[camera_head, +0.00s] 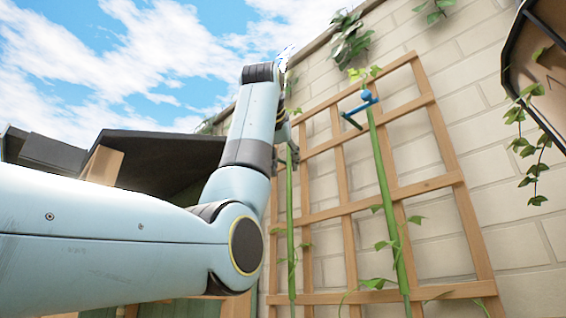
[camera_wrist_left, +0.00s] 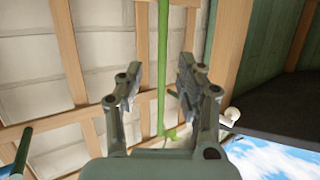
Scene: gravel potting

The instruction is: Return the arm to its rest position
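My left arm comes in from the left in the head view and reaches up to the trellis. Its left gripper (camera_head: 285,150) is beside the left green stem (camera_head: 290,215), partly hidden by my own wrist. In the left wrist view the gripper (camera_wrist_left: 157,78) is open, its two fingers well apart. The green stem (camera_wrist_left: 162,60) shows in the gap between them; I cannot tell how deep it lies. Nothing is gripped. My right gripper is in neither view.
A wooden trellis (camera_head: 347,230) stands against a pale brick wall (camera_head: 490,150). A second green stem (camera_head: 384,180) carries a blue clip (camera_head: 362,107) near its top. A dark-roofed structure (camera_head: 160,155) stands behind my arm. A dark-edged planter (camera_head: 535,75) hangs at upper right.

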